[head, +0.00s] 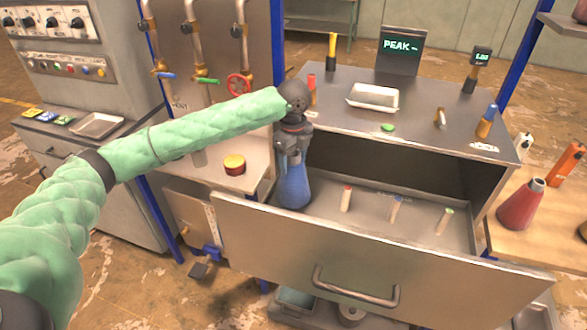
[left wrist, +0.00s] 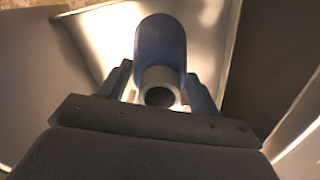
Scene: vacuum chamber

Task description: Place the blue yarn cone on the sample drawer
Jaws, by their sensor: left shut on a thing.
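The blue yarn cone (head: 294,186) is upright at the left end of the open sample drawer (head: 380,258). My left gripper (head: 293,158) is above it, shut on the cone's narrow top. In the left wrist view the cone (left wrist: 161,45) sits between the two fingers of the gripper (left wrist: 160,90), with its pale hollow tip toward the camera. Whether the cone's base touches the drawer floor, I cannot tell. My right gripper is not in view.
Small vials with red (head: 346,198), blue (head: 396,211) and green (head: 444,221) tops stand in the drawer, right of the cone. A red cone (head: 521,205) stands on the wooden table at right. A yellow-and-red round tin (head: 234,164) is on the left bench.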

